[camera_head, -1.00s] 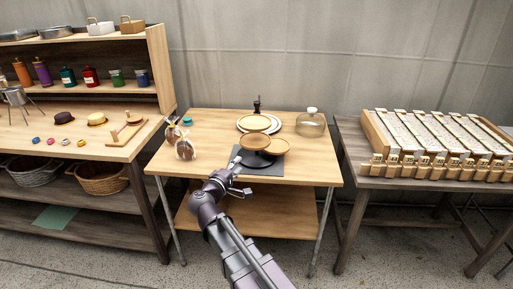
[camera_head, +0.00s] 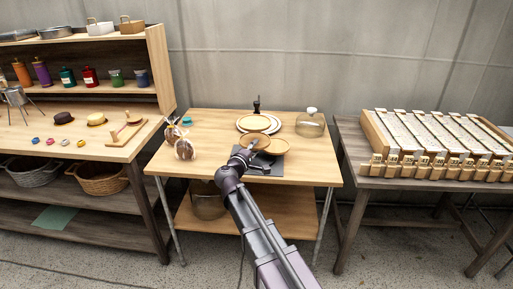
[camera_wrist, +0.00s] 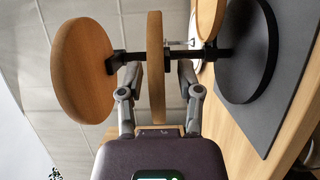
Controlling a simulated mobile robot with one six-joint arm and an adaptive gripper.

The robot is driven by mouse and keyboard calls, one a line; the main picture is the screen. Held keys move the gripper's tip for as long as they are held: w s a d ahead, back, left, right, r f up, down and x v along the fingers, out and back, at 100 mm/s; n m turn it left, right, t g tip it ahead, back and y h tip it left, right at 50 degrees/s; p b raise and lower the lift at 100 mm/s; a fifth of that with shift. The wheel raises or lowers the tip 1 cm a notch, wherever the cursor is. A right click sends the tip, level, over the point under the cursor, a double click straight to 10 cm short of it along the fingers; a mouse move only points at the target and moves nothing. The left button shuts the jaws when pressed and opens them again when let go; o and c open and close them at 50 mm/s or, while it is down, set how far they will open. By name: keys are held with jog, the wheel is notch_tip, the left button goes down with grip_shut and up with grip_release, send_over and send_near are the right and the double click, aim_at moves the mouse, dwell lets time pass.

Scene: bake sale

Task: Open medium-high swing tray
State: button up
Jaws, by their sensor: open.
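The swing tray stand shows in the wrist view lying sideways, with its round black base (camera_wrist: 262,50) at the right. A round wooden tray (camera_wrist: 156,40) is seen edge-on between the two fingers of my gripper (camera_wrist: 155,78). The fingers are open, one on each side of this tray; contact cannot be told. Another round wooden tray (camera_wrist: 80,70) is to the left, on the far side from the base. A paler tray (camera_wrist: 209,18) is nearer the base. In the head view, wooden trays (camera_head: 277,147) show just beyond my gripper (camera_head: 247,157), whose fingers are largely hidden.
A dark grey mat (camera_wrist: 236,105) lies under the base. A glass jar (camera_head: 311,125) stands to the right, and wrapped baked goods (camera_head: 184,149) stand to the left on the wooden table (camera_head: 310,170). A rack of long trays (camera_head: 435,135) is on the right table.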

jog(key=shift+w+d, duration=0.15)
jog(key=shift+w, duration=0.15)
grip_shut()
jog(key=shift+d, duration=0.1)
